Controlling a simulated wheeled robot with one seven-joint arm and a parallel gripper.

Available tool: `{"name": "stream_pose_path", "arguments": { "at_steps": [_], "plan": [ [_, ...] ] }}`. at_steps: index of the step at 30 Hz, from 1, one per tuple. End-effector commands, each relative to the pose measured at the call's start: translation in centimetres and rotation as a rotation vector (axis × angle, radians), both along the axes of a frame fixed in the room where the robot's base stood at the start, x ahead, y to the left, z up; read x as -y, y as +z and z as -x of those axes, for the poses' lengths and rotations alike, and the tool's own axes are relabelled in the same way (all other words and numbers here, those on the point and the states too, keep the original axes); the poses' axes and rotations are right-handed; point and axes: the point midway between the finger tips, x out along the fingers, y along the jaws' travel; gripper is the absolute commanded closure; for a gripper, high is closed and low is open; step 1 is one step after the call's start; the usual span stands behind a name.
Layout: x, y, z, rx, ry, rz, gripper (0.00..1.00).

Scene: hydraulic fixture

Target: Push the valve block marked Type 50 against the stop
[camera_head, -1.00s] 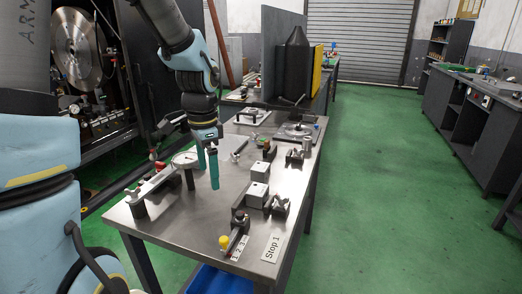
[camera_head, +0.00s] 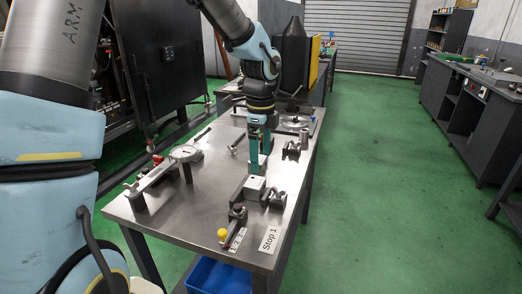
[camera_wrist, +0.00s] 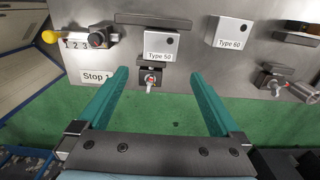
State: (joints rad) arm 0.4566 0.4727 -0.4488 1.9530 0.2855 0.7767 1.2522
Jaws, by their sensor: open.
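The white valve block marked Type 50 (camera_wrist: 160,46) sits on the steel table in the wrist view, with a dark bar (camera_wrist: 153,20) along its far side. It also shows in the head view (camera_head: 254,188). A dark stop piece (camera_wrist: 98,36) with a round knob stands left of the block, with a visible gap between them. A label Stop 1 (camera_wrist: 97,76) lies near it. My gripper (camera_wrist: 158,75) is open and empty, its fingers on the near side of the block. In the head view my gripper (camera_head: 259,163) is low over the table, behind the block.
A second white block marked Type 60 (camera_wrist: 228,32) stands to the right in the wrist view. Small clamps with red parts (camera_wrist: 150,78) line the near table edge.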

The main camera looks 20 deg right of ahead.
Motion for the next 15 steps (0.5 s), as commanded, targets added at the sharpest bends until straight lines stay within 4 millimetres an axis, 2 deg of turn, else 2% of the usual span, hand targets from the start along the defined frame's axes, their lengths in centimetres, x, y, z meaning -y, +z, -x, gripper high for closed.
{"name": "stream_pose_path", "arguments": {
  "at_steps": [9, 15],
  "plan": [
    [0.0, -5.4, 0.2, -0.004, -0.003, -0.004, 0.00],
    [-0.1, -8.3, 0.2, -0.003, -0.002, -0.003, 0.00]
  ]
}}
